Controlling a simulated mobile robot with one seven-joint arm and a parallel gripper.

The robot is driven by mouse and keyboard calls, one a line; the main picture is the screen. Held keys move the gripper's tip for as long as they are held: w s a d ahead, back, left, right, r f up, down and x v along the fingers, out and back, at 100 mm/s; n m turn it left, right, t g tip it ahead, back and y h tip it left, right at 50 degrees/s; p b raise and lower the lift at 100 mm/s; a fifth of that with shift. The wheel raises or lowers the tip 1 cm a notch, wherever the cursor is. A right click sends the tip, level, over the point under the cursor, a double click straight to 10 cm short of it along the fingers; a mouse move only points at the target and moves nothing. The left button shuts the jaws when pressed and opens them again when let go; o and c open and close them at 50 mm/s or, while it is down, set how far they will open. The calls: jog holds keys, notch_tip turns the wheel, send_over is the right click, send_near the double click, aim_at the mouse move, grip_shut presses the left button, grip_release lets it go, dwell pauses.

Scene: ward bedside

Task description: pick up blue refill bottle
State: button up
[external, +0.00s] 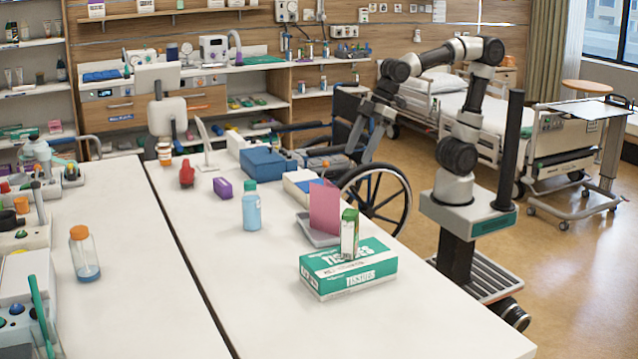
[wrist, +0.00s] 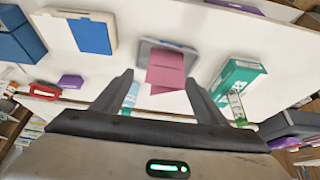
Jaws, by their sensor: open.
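The blue refill bottle (external: 251,210) stands upright on the white table, light blue with a green cap. In the wrist view the bottle (wrist: 131,95) shows beside the left finger, which partly hides it. My gripper (external: 364,150) is open and empty, above the far right side of the table near the wheelchair, well apart from the bottle. In the wrist view the open fingers of my gripper (wrist: 158,77) have the pink card beyond them.
A pink card (external: 324,207) stands in a grey tray beside the bottle. A green tissue box (external: 330,278) bears a small green-capped container (external: 349,235). A purple box (external: 222,187), a red bottle (external: 187,174) and a blue box (external: 262,163) stand nearby. The table front is clear.

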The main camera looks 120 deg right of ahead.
jog(key=w+d+r+p, duration=0.3)
jog(key=w+r+p, duration=0.1)
jog(key=w, duration=0.6)
jog(key=p, duration=0.6)
send_near(251, 205)
notch_tip(251, 205, up, 6)
jog(key=s+d, duration=0.2)
jog(key=d, duration=0.1)
jog(key=shift+g, duration=0.4)
jog(key=x, duration=1.1)
jog(key=shift+s+a+b, duration=0.2)
jog(key=shift+b, duration=0.2)
jog(key=shift+s+x, duration=0.15)
jog(key=shift+x, duration=1.45)
jog(key=shift+s+x, duration=0.2)
jog(key=shift+x, duration=1.45)
jog(key=c, duration=1.4)
